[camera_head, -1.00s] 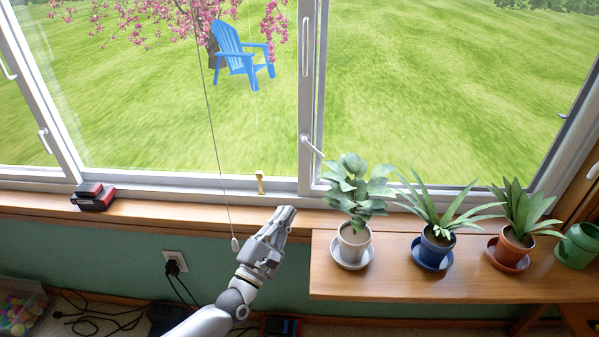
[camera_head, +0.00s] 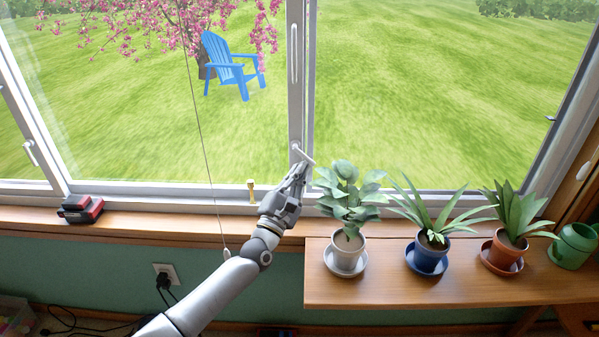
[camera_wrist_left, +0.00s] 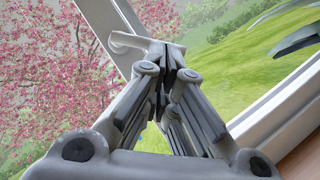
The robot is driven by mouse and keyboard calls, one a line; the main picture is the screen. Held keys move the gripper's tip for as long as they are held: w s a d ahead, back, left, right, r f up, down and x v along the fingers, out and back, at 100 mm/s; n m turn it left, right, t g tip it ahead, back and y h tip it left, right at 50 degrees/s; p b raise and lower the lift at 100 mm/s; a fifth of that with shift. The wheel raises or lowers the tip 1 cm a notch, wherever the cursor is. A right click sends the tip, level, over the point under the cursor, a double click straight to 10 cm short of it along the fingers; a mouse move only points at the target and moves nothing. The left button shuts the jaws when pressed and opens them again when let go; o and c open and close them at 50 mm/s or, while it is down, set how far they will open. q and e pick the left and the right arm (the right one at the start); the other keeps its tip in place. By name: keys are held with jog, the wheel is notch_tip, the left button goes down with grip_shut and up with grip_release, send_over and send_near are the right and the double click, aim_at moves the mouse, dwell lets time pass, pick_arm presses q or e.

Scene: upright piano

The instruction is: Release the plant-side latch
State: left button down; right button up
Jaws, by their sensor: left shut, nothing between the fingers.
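The plant-side latch (camera_head: 303,154) is a white lever handle low on the window's central post, beside the plants. It slants down to the right in the head view. My left gripper (camera_head: 304,168) is shut, with its fingertips at or very close to the latch's lower side. In the left wrist view the latch (camera_wrist_left: 128,42) shows just beyond the shut fingertips (camera_wrist_left: 172,55). I cannot tell whether they touch. Nothing is held. My right gripper is not in view.
Several potted plants, including a white-potted one (camera_head: 346,253), stand on the wooden shelf (camera_head: 440,291) right of my arm. A cord (camera_head: 205,140) hangs left of the gripper. A brass piece (camera_head: 251,190) and a red-black object (camera_head: 80,208) sit along the sill.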

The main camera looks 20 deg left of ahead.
pick_arm(q)
jog(key=shift+w+r, duration=0.1)
jog(key=shift+w, duration=0.15)
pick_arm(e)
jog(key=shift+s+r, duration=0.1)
pick_arm(q)
jog(key=shift+d+n+b, duration=0.2)
jog(key=shift+n+b, duration=0.1)
jog(key=shift+b, duration=0.1)
